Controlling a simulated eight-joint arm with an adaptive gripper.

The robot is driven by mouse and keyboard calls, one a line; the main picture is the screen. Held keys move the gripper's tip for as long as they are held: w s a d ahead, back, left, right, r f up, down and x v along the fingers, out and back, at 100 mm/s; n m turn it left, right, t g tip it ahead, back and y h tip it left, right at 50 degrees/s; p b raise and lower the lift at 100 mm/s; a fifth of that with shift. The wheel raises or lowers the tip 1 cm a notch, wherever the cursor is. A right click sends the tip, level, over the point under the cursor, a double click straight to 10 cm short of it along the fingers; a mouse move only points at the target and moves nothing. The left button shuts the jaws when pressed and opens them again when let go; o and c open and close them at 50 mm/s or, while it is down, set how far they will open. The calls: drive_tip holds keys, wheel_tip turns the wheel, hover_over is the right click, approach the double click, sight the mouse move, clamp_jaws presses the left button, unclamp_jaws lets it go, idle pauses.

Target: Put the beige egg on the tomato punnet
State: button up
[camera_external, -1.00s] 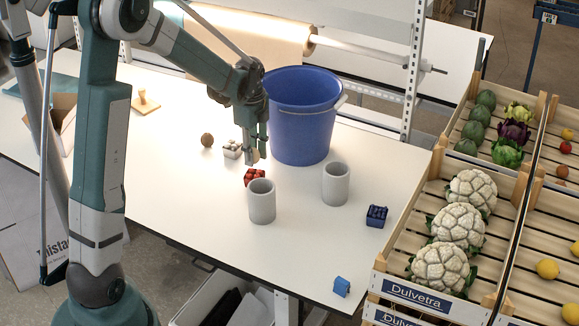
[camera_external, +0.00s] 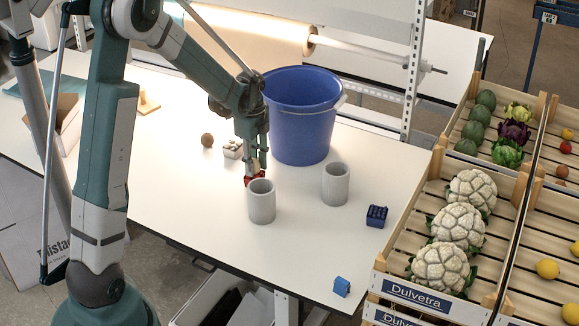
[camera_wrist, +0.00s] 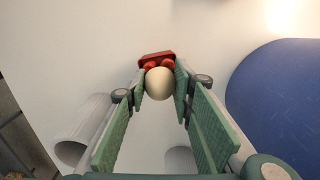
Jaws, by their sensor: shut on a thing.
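The beige egg (camera_wrist: 159,84) shows in the wrist view between my fingertips. My gripper (camera_wrist: 160,88) is shut on it. The red tomato punnet (camera_wrist: 154,56) lies just beyond the egg in that view, with red tomatoes in it, partly covered by the egg and fingers. In the external view my gripper (camera_external: 254,172) points down right at the tomato punnet (camera_external: 247,181), which is mostly hidden behind the fingers and a grey cylinder. The egg cannot be made out there. I cannot tell whether the egg touches the tomatoes.
Two grey cylinders (camera_external: 261,204) (camera_external: 335,185) stand in front and to the right. A blue bucket (camera_external: 302,125) stands close behind. A light-coloured punnet (camera_external: 232,150) and a brown round thing (camera_external: 207,140) lie to the left. A dark blue punnet (camera_external: 376,217) is at the right.

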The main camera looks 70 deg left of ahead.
drive_tip(key=shift+f, duration=0.15)
drive_tip(key=o, duration=0.7)
drive_tip(key=shift+r, duration=6.15)
drive_tip(key=shift+d, duration=0.1)
